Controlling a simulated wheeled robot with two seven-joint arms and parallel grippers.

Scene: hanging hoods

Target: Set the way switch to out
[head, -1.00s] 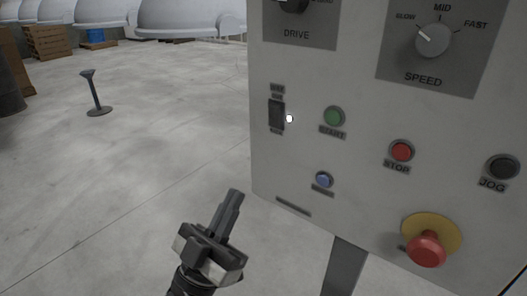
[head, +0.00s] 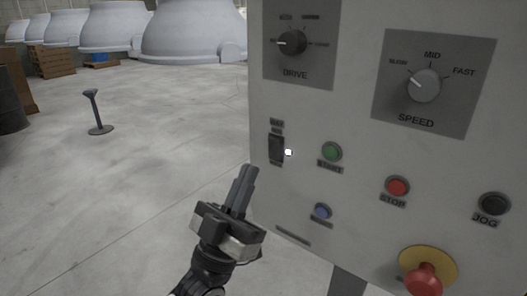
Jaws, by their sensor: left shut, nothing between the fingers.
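The way switch appears to be the dark upright rocker (head: 276,149) near the left edge of the grey control panel (head: 350,150). Small labels sit above and below it, too blurred to read, and a small white lamp (head: 288,152) glows just right of it. I cannot tell which way the rocker is set. My left gripper (head: 247,172) is shut and empty, its fingers pointing up, below and left of the switch and apart from it in the picture. My right gripper is not in view.
Beside the switch are a green START button (head: 331,151), a blue button (head: 321,211), a red STOP button (head: 397,187), a black JOG button (head: 494,203) and a red emergency knob (head: 424,279). Above are the DRIVE knob (head: 291,42) and SPEED knob (head: 424,86). Floor at left is largely clear.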

